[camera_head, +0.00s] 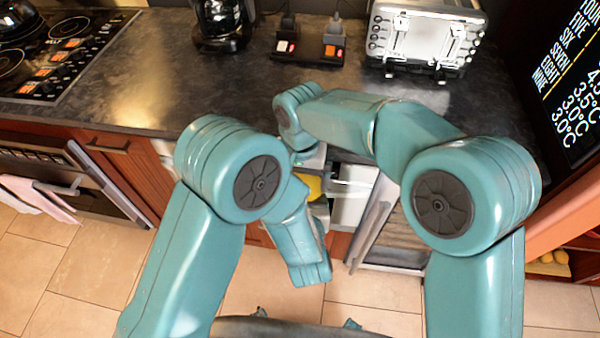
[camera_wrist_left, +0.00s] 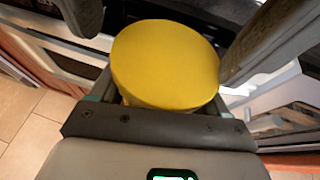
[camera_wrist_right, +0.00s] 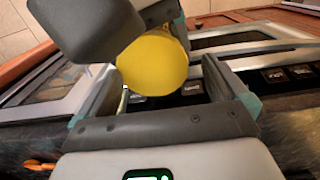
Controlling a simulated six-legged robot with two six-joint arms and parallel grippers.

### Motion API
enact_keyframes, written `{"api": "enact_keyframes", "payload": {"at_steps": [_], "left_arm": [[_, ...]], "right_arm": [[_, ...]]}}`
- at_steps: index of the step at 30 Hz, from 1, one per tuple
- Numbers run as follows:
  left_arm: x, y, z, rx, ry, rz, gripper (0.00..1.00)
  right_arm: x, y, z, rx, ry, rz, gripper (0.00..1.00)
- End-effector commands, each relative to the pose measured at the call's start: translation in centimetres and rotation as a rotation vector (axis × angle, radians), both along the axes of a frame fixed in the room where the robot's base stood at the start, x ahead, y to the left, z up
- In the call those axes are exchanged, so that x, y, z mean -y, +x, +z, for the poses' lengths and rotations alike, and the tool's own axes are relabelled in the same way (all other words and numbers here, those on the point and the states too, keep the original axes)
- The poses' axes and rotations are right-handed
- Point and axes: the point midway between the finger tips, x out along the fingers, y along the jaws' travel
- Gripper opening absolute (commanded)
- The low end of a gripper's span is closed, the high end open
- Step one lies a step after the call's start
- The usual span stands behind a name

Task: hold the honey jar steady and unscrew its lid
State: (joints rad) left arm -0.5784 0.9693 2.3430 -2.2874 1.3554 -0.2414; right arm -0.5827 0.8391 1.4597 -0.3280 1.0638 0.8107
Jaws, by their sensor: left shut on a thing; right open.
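The honey jar's round yellow lid (camera_wrist_left: 165,62) faces the left wrist camera. It also shows in the right wrist view (camera_wrist_right: 152,62) and as a small yellow patch in the head view (camera_head: 314,187). The jar's body is mostly hidden below the lid and by the grippers. My left gripper (camera_wrist_left: 160,98) is shut on the jar, its fingers mostly hidden behind the lid. My right gripper (camera_wrist_right: 160,75) is open, with one finger on each side of the lid; I cannot tell whether either touches it.
Cabinets and an oven stand below. The tiled floor (camera_head: 95,265) is clear at left.

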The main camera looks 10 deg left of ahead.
Motion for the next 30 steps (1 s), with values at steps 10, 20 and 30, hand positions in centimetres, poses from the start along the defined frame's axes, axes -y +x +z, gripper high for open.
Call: {"api": "enact_keyframes", "payload": {"at_steps": [10, 20, 30], "left_arm": [[0.5, 0.48, 1.09, 0.038, -0.014, -0.006, 0.0], [0.51, 0.5, 1.12, 0.038, -0.014, -0.006, 0.0], [0.51, 0.5, 1.1, 0.038, -0.014, -0.006, 0.0]], "right_arm": [[0.04, -0.03, -0.7, -0.006, -0.002, 0.002, 0.46], [-0.01, -0.34, -0.65, -0.003, 0.012, 0.259, 0.34], [0.03, -0.39, -0.71, -0.003, 0.013, 0.299, 0.68]]}}
